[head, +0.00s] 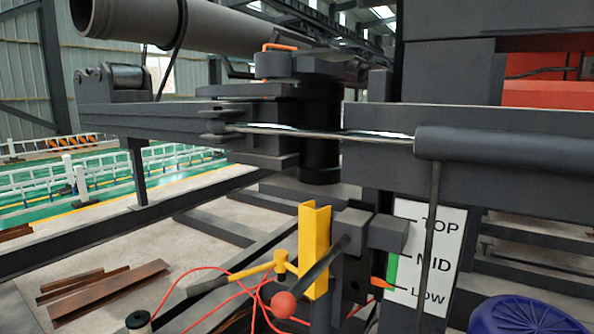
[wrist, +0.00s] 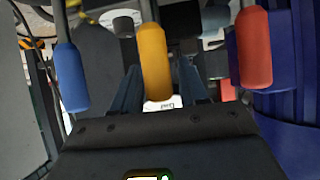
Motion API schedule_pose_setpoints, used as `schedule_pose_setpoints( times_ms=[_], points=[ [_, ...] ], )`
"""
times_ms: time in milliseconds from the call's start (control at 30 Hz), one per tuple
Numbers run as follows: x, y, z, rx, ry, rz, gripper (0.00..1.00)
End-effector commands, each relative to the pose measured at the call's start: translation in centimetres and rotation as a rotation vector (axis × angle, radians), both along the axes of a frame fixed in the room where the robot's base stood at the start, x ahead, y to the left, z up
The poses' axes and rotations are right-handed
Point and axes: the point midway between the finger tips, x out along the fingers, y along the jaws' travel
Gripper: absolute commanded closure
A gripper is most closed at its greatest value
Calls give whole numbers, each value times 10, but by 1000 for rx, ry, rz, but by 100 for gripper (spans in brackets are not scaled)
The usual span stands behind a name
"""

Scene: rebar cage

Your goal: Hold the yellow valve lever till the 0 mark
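In the wrist view, the yellow valve lever (wrist: 154,58) is a rounded handle standing between the two dark fingers of my gripper (wrist: 157,84). My gripper does not show clearly in the head view. No 0 mark can be made out in either view.
A blue lever (wrist: 70,77) stands left of the yellow one, and a red lever (wrist: 253,48) right. In the head view, a TOP/MID/LOW board (head: 428,262) has an orange pointer (head: 381,283) near LOW. A red ball knob (head: 283,304) and a yellow bracket (head: 316,250) stand nearby.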

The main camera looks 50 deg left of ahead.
Motion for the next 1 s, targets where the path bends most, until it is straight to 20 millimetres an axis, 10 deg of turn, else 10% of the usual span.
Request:
schedule_pose_setpoints(
  times_ms=[1000],
  points=[
    [-73, -23, 45, 0, 12, -1, 53]
  ],
)
